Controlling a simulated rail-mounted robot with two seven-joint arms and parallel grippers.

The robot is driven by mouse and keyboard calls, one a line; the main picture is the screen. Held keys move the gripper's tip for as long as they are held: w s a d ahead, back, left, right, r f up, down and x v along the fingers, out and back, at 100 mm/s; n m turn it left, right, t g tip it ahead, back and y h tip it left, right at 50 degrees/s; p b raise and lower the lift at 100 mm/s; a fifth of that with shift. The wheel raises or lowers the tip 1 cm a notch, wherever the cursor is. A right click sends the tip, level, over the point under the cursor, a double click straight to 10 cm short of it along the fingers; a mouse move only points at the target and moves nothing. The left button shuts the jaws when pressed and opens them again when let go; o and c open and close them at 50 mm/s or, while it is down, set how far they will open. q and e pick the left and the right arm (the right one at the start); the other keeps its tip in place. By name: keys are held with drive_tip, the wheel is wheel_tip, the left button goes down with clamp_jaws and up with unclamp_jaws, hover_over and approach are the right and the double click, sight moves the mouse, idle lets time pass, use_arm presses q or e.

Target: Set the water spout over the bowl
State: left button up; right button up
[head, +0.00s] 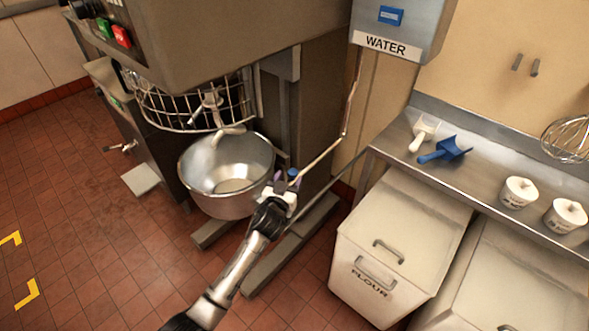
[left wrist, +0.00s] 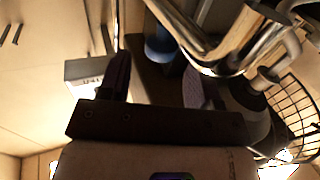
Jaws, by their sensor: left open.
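The steel bowl (head: 228,200) sits under the mixer's wire guard. The water spout (head: 320,155) is a thin metal pipe coming down from the WATER box (head: 400,25) and bending toward the bowl's right side. Its outer end, with a blue grip (head: 293,173), is just right of the bowl's rim in the head view. My left gripper (head: 287,182) is open at that end. In the left wrist view, the blue grip (left wrist: 160,45) shows between my open fingers (left wrist: 158,82), with shiny pipe (left wrist: 225,45) close by. Contact cannot be told. My right gripper is not in view.
The mixer (head: 220,40) with its wire guard (head: 185,110) stands above and behind the bowl. A steel counter (head: 480,170) on the right holds a blue scoop (head: 446,150), a white scoop (head: 424,132) and white tubs (head: 518,192). A flour bin (head: 390,250) stands below it. The floor at lower left is clear.

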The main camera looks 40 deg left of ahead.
use_arm(q)
drive_tip(key=shift+b+x, duration=0.45)
drive_tip(key=shift+x, duration=2.45)
drive_tip(key=shift+c, duration=0.5)
clamp_jaws()
